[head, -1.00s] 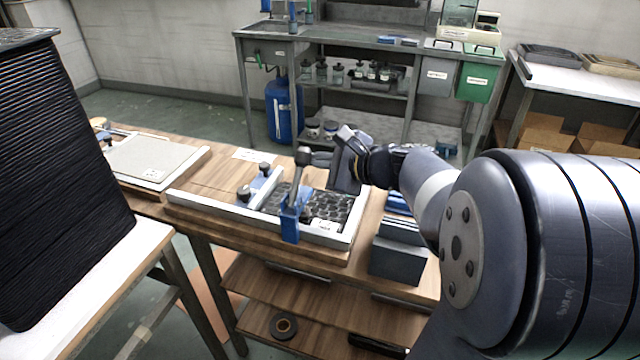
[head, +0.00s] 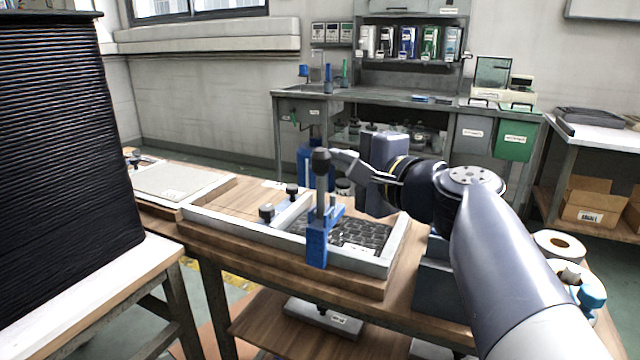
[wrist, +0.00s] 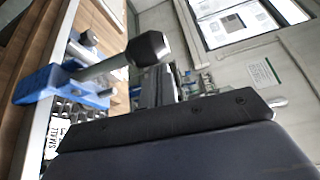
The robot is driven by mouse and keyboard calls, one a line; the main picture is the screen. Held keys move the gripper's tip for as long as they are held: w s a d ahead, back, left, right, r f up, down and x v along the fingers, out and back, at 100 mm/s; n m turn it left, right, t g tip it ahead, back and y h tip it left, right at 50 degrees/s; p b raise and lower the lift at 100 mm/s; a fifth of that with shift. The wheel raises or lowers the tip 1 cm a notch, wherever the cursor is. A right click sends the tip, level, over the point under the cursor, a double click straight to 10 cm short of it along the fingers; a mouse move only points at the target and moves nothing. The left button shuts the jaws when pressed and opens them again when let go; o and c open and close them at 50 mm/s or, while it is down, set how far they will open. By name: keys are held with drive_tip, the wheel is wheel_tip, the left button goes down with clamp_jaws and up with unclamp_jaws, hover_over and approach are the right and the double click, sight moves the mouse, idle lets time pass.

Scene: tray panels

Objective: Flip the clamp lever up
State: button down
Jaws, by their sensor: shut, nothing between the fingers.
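The clamp lever (head: 320,196) stands close to upright on its blue clamp (head: 317,245), at the near side of a white-framed tray panel (head: 375,265). Its black knob (head: 320,160) is at the top. In the wrist view the knob (wrist: 150,48) and the blue clamp (wrist: 58,86) show at the left and upper middle. My gripper (head: 342,158) is shut and empty, just right of the knob at about its height. I cannot tell whether its tips touch the knob. The fingers are partly hidden by the wrist body in the wrist view.
Two other black-knobbed fittings (head: 267,212) sit at the panel's left side. A second panel (head: 175,181) lies farther left. A dark ribbed stack (head: 60,150) stands at the left. Tape rolls (head: 558,245) are right of my arm.

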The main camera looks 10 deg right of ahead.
drive_tip(key=shift+s+a+n+b, duration=0.3)
drive_tip(key=shift+n+b, duration=0.1)
drive_tip(key=shift+b, duration=0.4)
drive_tip(key=shift+r+t, duration=0.1)
drive_tip(key=shift+t, duration=0.2)
drive_tip(key=shift+s, duration=0.1)
